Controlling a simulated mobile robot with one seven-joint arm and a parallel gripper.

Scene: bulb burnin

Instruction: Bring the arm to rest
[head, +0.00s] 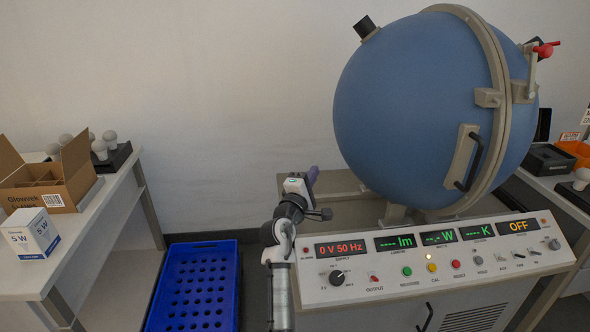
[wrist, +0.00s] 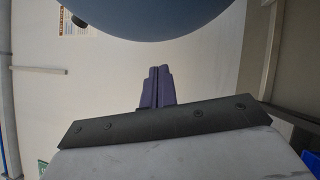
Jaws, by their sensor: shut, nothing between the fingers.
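My arm rises in front of the control panel (head: 325,281) in the head view, at the panel's left end. My gripper (head: 313,173) is at the arm's upper end, left of the big blue sphere (head: 412,105). In the wrist view the two purple fingers of my gripper (wrist: 158,72) lie side by side, shut, with nothing held. Part of the blue sphere (wrist: 160,15) shows beyond the fingertips there. Most of the gripper is hidden behind the wrist in the head view.
A blue perforated crate (head: 231,290) stands on the floor at the left. The left table (head: 75,240) carries an open carton (head: 72,180), a small white box (head: 30,235) and several bulbs. The right table holds a black tray (head: 545,160) and an orange bin (head: 577,150). The panel shows OFF.

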